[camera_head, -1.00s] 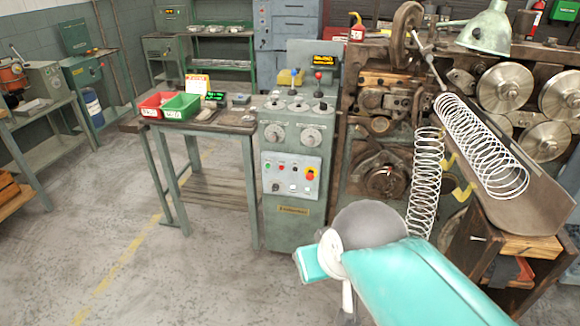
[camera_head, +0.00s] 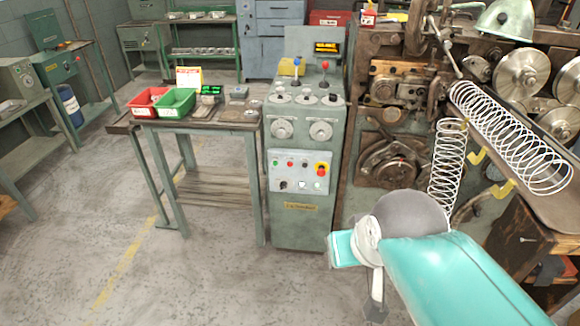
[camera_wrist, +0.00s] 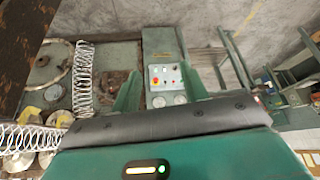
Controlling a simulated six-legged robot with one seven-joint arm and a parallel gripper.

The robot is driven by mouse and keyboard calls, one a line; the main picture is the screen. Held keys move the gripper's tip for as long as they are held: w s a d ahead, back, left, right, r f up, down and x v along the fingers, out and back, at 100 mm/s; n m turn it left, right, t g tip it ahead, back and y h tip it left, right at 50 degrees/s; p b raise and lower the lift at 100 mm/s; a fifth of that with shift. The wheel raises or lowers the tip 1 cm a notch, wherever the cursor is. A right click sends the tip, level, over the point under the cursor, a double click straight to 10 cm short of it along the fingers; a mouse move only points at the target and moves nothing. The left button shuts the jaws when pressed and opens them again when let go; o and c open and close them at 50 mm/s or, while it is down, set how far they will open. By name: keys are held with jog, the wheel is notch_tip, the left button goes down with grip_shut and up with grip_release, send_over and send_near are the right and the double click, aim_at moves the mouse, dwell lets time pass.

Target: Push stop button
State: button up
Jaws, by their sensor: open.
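The stop button (camera_head: 321,169) is a red mushroom button on a yellow base, at the upper right of the light control panel (camera_head: 284,183) on the green console (camera_head: 300,235). In the wrist view, the panel (camera_wrist: 165,77) appears turned over, and the red and yellow button (camera_wrist: 155,82) shows at its left. My gripper (camera_wrist: 160,72) is open, with its two green fingers on either side of the panel in that view. Nothing is between the fingers, and the button looks some distance beyond them.
A green table (camera_head: 196,127) with red (camera_head: 148,102) and green (camera_head: 176,103) bins stands left of the console. The coiling machine (camera_head: 395,115), with white springs (camera_head: 505,135) and a chute, is at right. The floor (camera_head: 200,285) in front of the console is clear.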

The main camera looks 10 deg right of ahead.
jog(key=shift+w+a, duration=0.25)
jog(key=shift+a, duration=0.1)
jog(key=shift+c, duration=0.2)
jog(key=shift+s, duration=0.1)
grip_shut()
dwell(1.2)
